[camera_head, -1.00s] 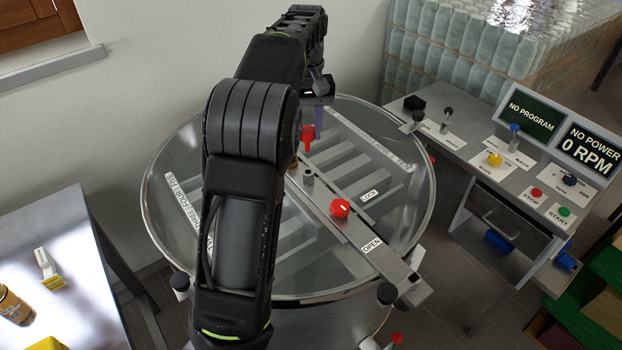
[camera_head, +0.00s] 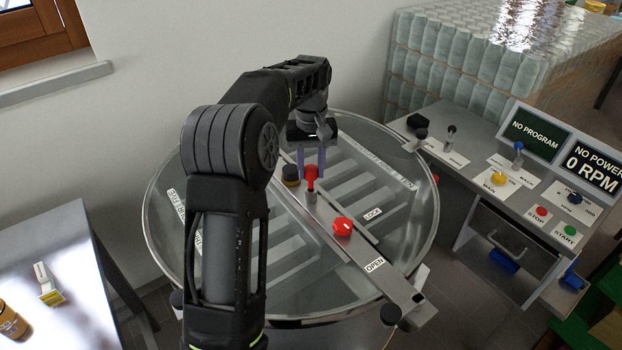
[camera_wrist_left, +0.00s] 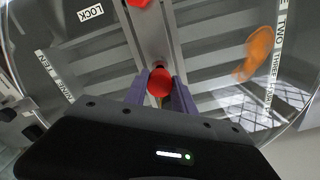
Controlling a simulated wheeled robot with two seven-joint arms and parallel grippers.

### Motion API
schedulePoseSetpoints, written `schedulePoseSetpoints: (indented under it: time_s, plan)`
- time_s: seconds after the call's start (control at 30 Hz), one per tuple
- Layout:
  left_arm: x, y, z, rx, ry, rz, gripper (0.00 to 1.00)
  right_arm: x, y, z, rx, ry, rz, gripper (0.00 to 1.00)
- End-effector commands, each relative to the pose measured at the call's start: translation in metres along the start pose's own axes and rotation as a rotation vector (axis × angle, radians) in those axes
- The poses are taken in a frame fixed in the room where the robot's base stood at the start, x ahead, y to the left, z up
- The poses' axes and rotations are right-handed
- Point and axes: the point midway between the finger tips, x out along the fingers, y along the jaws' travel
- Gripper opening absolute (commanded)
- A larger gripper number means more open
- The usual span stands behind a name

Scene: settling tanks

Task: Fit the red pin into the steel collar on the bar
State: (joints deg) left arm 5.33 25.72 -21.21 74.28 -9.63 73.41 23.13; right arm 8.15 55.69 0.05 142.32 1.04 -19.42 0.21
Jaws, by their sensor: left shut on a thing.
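The red pin (camera_head: 311,177) is between the purple fingers of my left gripper (camera_head: 312,171), which is shut on it. The pin hangs about upright with its narrow end down, right over the steel collar (camera_head: 311,198) on the bar (camera_head: 375,262). Its lower end meets the collar's top in the picture; I cannot tell whether it has entered. In the left wrist view the pin's round red head (camera_wrist_left: 160,82) sits between the fingertips and hides most of the collar. My right gripper is not in view.
A red knob (camera_head: 343,226) stands on the bar between the LOCK and OPEN labels. A dark knob (camera_head: 291,175) is just left of the pin. The bar crosses a round clear-lidded tank (camera_head: 165,235). A control desk (camera_head: 470,175) stands at right, a table (camera_head: 70,235) at left.

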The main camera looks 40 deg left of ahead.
Motion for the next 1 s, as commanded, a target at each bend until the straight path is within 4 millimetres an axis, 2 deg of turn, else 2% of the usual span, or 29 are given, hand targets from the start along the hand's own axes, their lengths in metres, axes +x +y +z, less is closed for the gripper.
schedulePoseSetpoints:
  time_s: [0.17, 0.5, 0.9, 0.93, 1.0]
  plan:
    - [0.001, 0.0, 0.0, 0.0, -0.001, 0.0, 0.0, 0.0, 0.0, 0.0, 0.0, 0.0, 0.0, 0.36]
    - [0.037, 0.0, 0.001, 0.0, -0.001, -0.001, 0.0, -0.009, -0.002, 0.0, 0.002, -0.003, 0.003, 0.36]
    - [0.043, 0.0, 0.0, 0.0, 0.0, 0.0, 0.0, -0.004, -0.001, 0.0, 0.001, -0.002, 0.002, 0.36]
    - [0.043, 0.0, 0.0, 0.0, 0.0, 0.0, 0.32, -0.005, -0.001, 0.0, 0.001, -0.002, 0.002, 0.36]
    - [0.042, 0.0, 0.0, 0.0, 0.0, 0.0, 0.38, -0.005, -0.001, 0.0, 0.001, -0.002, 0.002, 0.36]
